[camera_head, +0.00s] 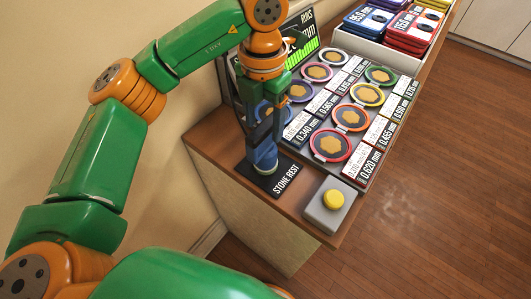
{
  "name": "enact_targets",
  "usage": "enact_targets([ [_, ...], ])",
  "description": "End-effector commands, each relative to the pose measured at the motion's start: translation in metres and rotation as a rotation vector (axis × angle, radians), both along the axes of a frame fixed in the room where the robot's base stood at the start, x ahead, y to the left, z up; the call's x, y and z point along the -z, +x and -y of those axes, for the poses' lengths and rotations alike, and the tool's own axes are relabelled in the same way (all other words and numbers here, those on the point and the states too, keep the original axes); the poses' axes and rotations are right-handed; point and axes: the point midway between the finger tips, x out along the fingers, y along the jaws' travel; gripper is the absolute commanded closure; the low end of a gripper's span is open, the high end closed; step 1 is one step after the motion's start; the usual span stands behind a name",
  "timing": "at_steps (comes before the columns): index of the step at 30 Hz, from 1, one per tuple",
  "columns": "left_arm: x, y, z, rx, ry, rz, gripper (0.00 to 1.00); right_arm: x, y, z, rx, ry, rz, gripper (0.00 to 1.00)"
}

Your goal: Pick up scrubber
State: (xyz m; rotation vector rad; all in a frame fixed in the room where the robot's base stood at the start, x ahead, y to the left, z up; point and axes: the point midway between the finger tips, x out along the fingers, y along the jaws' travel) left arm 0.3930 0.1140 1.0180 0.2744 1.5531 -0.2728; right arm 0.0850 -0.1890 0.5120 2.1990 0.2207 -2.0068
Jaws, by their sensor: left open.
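A blue object (265,160), which I take to be the scrubber, stands on the black pad (262,182) lettered "STONE REST" at the near left of the counter. My left gripper (262,140) points down directly over it, its fingers open and hiding its upper part. I cannot tell whether the fingers touch it. My right gripper is out of view.
A grey box with a yellow button (333,199) sits at the counter's near corner. Behind the pad is a board of round coloured discs (331,144) with size labels. A screen (300,45) and a white bin (378,50) of coloured cases stand farther back. Wooden floor lies right.

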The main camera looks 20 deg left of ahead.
Motion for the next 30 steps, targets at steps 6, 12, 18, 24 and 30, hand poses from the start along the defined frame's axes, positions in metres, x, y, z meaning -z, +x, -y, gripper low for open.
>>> enact_targets([
  [6, 0.035, 0.0, 0.004, -0.001, 0.0, -0.002, 0.32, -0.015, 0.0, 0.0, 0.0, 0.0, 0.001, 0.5],
  [12, 0.041, 0.001, 0.004, -0.001, -0.001, 0.001, 0.32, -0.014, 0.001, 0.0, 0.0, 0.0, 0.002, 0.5],
  [18, 0.04, 0.001, 0.004, -0.001, -0.001, 0.001, 0.76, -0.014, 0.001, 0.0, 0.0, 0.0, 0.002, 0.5],
  [24, 0.04, 0.001, 0.004, -0.001, -0.001, 0.001, 1.0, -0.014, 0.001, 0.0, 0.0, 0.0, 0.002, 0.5],
  [30, 0.039, 0.001, 0.004, -0.001, -0.002, 0.002, 1.0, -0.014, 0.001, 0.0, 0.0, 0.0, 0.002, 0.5],
])
